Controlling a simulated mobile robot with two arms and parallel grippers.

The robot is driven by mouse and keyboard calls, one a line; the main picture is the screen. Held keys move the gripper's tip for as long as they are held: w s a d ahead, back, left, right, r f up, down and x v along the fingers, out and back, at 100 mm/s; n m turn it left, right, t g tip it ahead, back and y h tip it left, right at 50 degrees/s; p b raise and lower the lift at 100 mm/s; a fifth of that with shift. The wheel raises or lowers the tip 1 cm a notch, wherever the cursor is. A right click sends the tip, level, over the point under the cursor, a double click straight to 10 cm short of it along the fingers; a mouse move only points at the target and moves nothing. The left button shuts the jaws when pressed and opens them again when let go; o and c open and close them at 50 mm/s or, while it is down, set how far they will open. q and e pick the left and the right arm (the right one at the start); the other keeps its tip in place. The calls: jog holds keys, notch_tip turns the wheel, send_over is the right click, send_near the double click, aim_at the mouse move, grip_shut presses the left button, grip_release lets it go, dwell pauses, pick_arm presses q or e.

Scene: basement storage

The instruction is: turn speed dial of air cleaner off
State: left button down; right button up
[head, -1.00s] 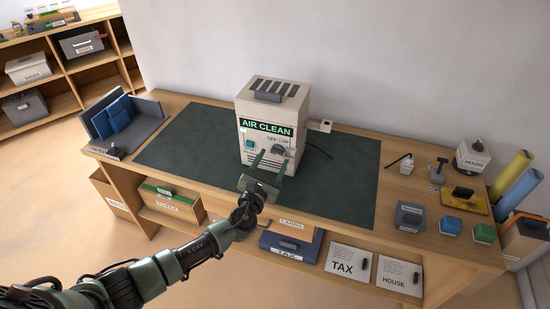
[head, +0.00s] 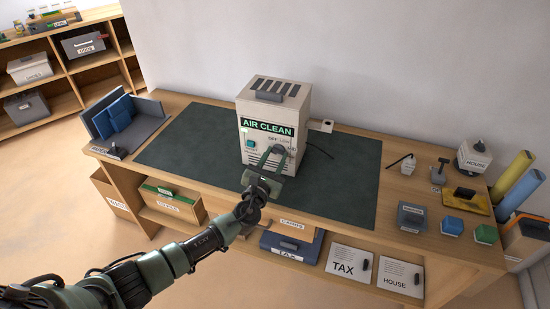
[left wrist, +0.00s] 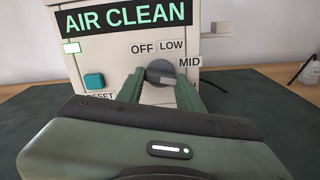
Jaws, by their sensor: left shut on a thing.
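The air cleaner (head: 270,118) is a beige box labelled AIR CLEAN, standing upright on the dark green mat on the bench. In the left wrist view its front (left wrist: 110,50) shows a dark grey speed dial (left wrist: 160,70) with the labels OFF, LOW and MID around its upper side. A teal reset button (left wrist: 94,81) sits at the dial's left. My left gripper (left wrist: 160,88) is shut on the dial, one green finger on each side of it. In the head view the left gripper (head: 274,158) reaches the front's right half and partly hides the dial. My right gripper is not in view.
The green mat (head: 190,145) is clear around the air cleaner. A blue-grey file holder (head: 150,130) stands at the bench's left end. Small boxes, a dark lidded container (head: 411,217) and rolled tubes (head: 510,175) crowd the right end. A lower shelf holds boxes.

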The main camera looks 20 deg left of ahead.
pick_arm(q)
jog(key=n+b, duration=0.2)
jog(key=n, duration=0.1)
jog(key=shift+f, duration=0.2)
jog(key=n+b, duration=0.3)
jog(key=n, duration=0.4)
jog(key=shift+d+r+n, duration=0.1)
jog(key=shift+n, duration=0.2)
jog(key=n+b, duration=0.1)
jog(key=n, duration=0.2)
jog(key=shift+n, duration=0.3)
jog(key=n+b, duration=0.1)
jog(key=n, duration=0.1)
jog(key=shift+r+n, duration=0.1)
jog(key=shift+n, duration=0.3)
jog(key=n, duration=0.3)
jog(key=shift+n, duration=0.3)
jog(key=n, duration=0.5)
jog(key=shift+n, duration=0.4)
